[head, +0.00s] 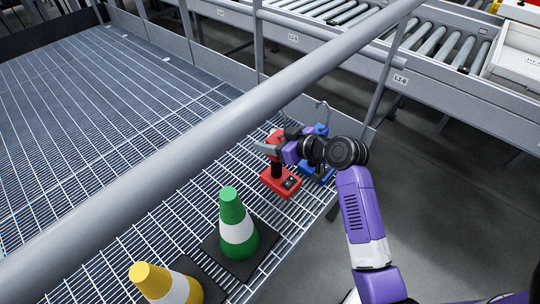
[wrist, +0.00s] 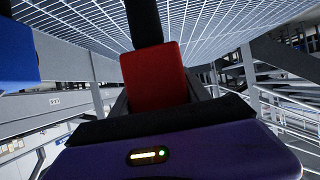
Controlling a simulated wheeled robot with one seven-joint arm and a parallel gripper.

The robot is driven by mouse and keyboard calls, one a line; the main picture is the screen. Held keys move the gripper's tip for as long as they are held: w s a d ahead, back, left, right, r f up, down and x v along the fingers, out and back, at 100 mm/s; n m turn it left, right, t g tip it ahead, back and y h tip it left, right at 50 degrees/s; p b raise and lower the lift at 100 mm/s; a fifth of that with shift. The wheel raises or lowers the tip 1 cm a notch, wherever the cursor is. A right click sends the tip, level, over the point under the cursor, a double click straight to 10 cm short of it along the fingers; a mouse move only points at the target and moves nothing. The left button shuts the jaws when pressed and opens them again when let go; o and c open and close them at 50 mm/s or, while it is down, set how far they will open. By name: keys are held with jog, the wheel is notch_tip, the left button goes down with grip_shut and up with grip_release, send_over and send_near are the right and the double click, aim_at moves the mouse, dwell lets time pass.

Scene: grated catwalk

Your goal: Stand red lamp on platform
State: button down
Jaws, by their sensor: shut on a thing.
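The red lamp (head: 280,182) shows in the head view beyond the handrail, with a wide red base, a black stem and a red head. It looks about upright at the right edge of the grated platform (head: 130,130). I cannot tell whether its base touches the grating. My gripper (head: 272,148) is shut on the upper part of the lamp and hides some of it. In the wrist view the red head (wrist: 155,82) sits between my fingers, with the black stem (wrist: 144,20) running up out of the picture.
A blue lamp (head: 318,167) with a hook stands close behind and right of the red one. A green cone (head: 232,205) and a yellow cone (head: 152,282) stand nearer, by the edge. A grey handrail (head: 190,150) crosses the view. The grating at left is clear.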

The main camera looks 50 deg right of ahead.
jog(key=shift+f+b, duration=0.55)
jog(key=shift+f, duration=2.2)
jog(key=shift+f, duration=0.2)
jog(key=c, duration=0.5)
grip_release()
jog(key=shift+r, duration=0.1)
